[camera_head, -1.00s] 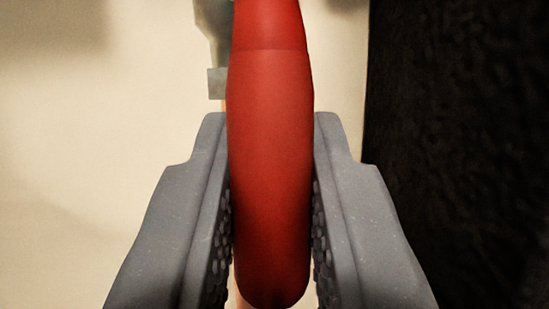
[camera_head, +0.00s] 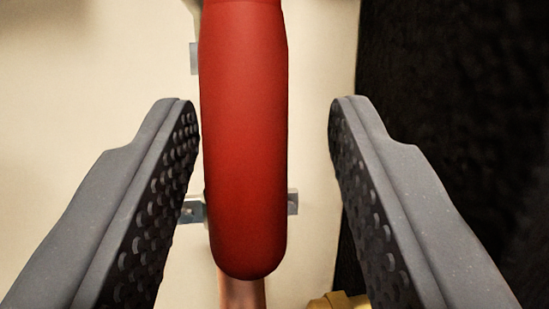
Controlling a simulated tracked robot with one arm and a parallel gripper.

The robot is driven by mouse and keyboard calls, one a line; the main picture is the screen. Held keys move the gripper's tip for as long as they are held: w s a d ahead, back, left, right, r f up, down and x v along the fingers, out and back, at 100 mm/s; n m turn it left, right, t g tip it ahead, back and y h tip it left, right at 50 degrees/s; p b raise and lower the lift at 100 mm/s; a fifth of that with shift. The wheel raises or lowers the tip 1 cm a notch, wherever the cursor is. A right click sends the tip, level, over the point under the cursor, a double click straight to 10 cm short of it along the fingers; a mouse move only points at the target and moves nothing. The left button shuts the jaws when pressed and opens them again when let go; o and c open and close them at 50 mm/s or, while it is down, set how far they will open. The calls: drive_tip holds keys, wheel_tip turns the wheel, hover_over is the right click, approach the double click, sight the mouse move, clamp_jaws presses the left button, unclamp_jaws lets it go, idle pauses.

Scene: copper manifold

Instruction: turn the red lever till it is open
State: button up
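The red lever (camera_head: 245,140) runs from the top edge down through the middle of the head camera view, its rounded end toward the bottom. My gripper (camera_head: 265,110) is open, with one grey finger on each side of the lever. The left finger is close to the lever, with a narrow gap at its tip. The right finger stands farther off, with a wider gap. The lever's pivot is out of view above.
A copper pipe (camera_head: 242,292) shows below the lever's end. A grey bracket (camera_head: 292,202) sits behind the lever on the cream wall (camera_head: 315,60). A brass fitting (camera_head: 338,300) is at the bottom edge. A dark rough surface (camera_head: 460,90) fills the right side.

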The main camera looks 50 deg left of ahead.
drive_tip(key=p+v, duration=0.3)
drive_tip(key=v, duration=1.1)
drive_tip(key=shift+w+a, duration=0.1)
